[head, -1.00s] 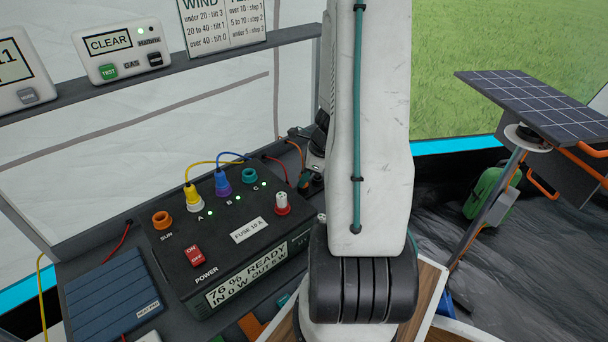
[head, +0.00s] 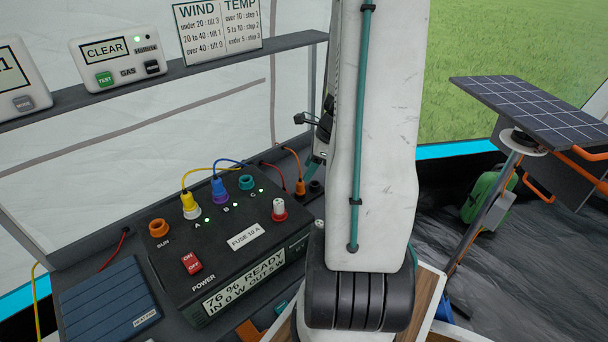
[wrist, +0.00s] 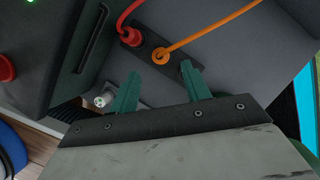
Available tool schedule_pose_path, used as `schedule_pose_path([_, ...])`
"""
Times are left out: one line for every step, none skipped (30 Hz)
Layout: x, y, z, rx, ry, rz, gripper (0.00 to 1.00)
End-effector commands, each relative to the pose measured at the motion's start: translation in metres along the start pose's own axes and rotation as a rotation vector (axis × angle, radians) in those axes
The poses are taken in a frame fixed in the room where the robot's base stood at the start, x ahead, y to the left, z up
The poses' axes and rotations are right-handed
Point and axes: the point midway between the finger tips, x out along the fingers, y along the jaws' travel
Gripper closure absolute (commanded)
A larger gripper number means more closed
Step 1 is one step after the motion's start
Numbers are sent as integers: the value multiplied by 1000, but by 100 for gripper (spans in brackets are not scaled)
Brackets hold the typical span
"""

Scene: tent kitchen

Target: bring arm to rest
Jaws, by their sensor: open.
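My gripper (wrist: 160,72) shows in the wrist view as two green fingers spread apart with nothing between them. Beyond the fingertips, an orange plug (wrist: 160,55) with its orange cable sits in a dark holder strip, apart from the fingers. The orange plug (head: 300,187) stands in the holder just left of the arm.
A power box (head: 225,245) with yellow, purple and teal connectors stands at the left. A blue heating pad (head: 108,305) lies beside it. A shelf (head: 150,92) with displays runs behind. A solar panel (head: 540,108) stands at the right. A red plug (wrist: 130,37) sits beside the orange one.

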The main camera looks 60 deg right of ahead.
Motion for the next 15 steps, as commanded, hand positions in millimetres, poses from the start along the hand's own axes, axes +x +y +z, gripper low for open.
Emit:
schedule_pose_path([-4,0,0,0,1,-2,53])
schedule_pose_path([-6,0,0,0,1,-2,53])
schedule_pose_path([-7,0,0,0,0,-1,53])
schedule_pose_path([-8,0,0,0,0,-1,53])
schedule_pose_path([-8,0,0,0,0,0,53])
schedule_pose_path([-8,0,0,0,0,0,53])
schedule_pose_path([-8,0,0,0,0,0,53])
schedule_pose_path([-8,0,0,0,0,0,53])
schedule_pose_path([-8,0,0,0,0,0,53])
schedule_pose_path([-8,0,0,-3,0,0,53])
schedule_pose_path([-8,0,0,-9,0,0,53])
schedule_pose_path([-8,1,0,-24,-1,3,53])
schedule_pose_path([-8,2,1,-44,-4,9,53])
schedule_pose_path([-8,4,1,-70,-7,17,53])
schedule_pose_path([-7,9,1,-120,-10,38,53])
